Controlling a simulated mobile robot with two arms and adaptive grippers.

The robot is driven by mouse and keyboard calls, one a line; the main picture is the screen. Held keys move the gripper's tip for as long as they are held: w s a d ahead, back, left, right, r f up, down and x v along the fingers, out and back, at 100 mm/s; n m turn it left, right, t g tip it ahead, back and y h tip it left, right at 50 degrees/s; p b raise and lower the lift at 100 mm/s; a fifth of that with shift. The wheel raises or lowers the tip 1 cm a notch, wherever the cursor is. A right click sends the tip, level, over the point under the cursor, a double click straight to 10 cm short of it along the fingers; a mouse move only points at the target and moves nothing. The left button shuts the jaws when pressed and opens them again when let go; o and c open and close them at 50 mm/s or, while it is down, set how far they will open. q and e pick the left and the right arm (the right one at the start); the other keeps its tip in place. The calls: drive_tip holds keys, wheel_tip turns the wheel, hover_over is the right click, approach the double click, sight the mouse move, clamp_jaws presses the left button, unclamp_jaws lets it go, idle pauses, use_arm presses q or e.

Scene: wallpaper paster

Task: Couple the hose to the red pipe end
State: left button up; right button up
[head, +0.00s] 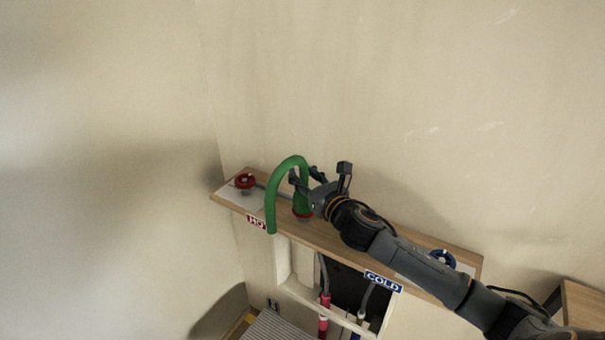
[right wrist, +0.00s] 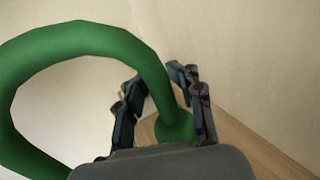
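The green hose (head: 272,200) arches above a wooden shelf. One end hangs free over the shelf's front edge by the red label, and the other comes down onto a reddish ring (head: 303,216) on the shelf. Whether the hose is seated there cannot be told. A red-pink pipe (head: 324,312) shows below, in the wall opening. My right gripper (head: 320,174) is open beside the hose's lower right leg. In the right wrist view the hose (right wrist: 85,38) passes down between the spread fingers (right wrist: 163,108) to a wider green foot. My left gripper is not in view.
The wooden shelf (head: 345,236) runs along the wall, with a red valve wheel (head: 245,181) at left and a blue valve wheel (head: 442,258) at right. A blue COLD label (head: 383,282) is on its front edge. Bare wall stands close behind and left.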

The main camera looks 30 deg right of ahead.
drive_tip(key=shift+o, duration=0.6)
drive_tip(key=shift+s, duration=0.2)
drive_tip(key=s, duration=1.1)
drive_tip(key=shift+s+d, duration=0.3)
drive_tip(key=shift+d, duration=0.1)
